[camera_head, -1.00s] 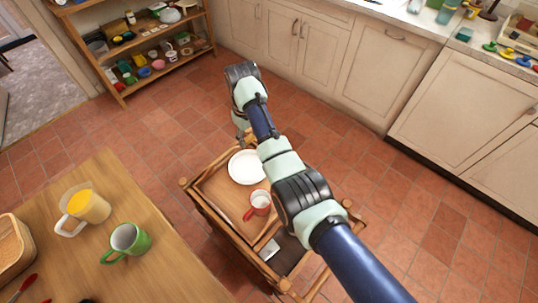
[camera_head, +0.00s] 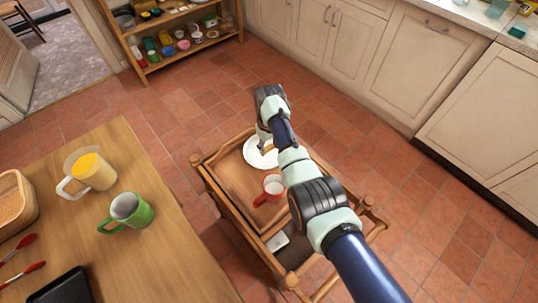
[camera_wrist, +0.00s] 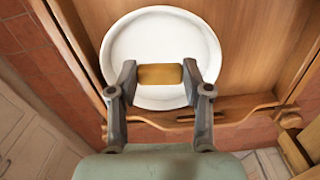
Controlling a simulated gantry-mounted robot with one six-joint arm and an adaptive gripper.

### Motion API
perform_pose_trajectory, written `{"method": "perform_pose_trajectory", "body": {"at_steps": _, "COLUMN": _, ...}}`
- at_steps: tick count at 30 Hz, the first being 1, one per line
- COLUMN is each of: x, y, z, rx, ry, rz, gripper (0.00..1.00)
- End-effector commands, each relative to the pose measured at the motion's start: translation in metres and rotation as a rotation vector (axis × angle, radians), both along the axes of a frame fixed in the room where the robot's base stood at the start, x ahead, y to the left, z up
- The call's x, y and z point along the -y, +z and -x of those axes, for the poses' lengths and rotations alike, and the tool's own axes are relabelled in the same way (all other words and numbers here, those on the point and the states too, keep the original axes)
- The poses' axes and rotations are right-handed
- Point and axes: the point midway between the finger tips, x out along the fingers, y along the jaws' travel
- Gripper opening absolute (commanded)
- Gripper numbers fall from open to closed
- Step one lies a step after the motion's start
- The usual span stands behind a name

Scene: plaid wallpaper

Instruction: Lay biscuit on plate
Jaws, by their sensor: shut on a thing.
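My gripper (camera_wrist: 160,77) is shut on the biscuit (camera_wrist: 160,74), a small golden-brown bar held crosswise between the two fingertips in the wrist view. The white round plate (camera_wrist: 160,32) lies behind the biscuit in that view, on the wooden trolley's top. The biscuit appears over the plate's near half; I cannot tell whether it touches the plate. In the head view the plate (camera_head: 254,157) shows partly behind my arm, with my gripper (camera_head: 264,148) over it. The biscuit is too small to make out there.
A red mug (camera_head: 270,190) stands on the trolley (camera_head: 232,182) close to the plate. The wooden table (camera_head: 165,240) at left holds a green mug (camera_head: 128,211), a jug of orange juice (camera_head: 90,172), a basket (camera_head: 14,205) and a black tray (camera_head: 65,287).

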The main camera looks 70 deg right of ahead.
Motion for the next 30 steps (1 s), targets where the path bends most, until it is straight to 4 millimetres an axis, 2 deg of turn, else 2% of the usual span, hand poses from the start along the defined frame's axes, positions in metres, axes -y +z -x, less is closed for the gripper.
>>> {"method": "perform_pose_trajectory", "body": {"at_steps": 7, "x": 0.000, "y": -0.041, "z": 0.000, "rx": -0.001, "ry": 0.000, "rz": -0.001, "gripper": 0.32}}
{"method": "perform_pose_trajectory", "body": {"at_steps": 19, "x": 0.000, "y": -0.046, "z": 0.000, "rx": -0.001, "ry": 0.000, "rz": -0.001, "gripper": 0.32}}
{"method": "perform_pose_trajectory", "body": {"at_steps": 20, "x": 0.000, "y": -0.045, "z": 0.000, "rx": 0.000, "ry": 0.000, "rz": 0.000, "gripper": 0.54}}
{"method": "perform_pose_trajectory", "body": {"at_steps": 23, "x": 0.000, "y": -0.045, "z": 0.000, "rx": 0.000, "ry": 0.000, "rz": 0.000, "gripper": 0.70}}
{"method": "perform_pose_trajectory", "body": {"at_steps": 24, "x": 0.000, "y": -0.044, "z": 0.000, "rx": 0.000, "ry": 0.000, "rz": 0.000, "gripper": 0.74}}
{"method": "perform_pose_trajectory", "body": {"at_steps": 30, "x": 0.000, "y": -0.044, "z": 0.000, "rx": 0.000, "ry": 0.000, "rz": 0.000, "gripper": 0.74}}
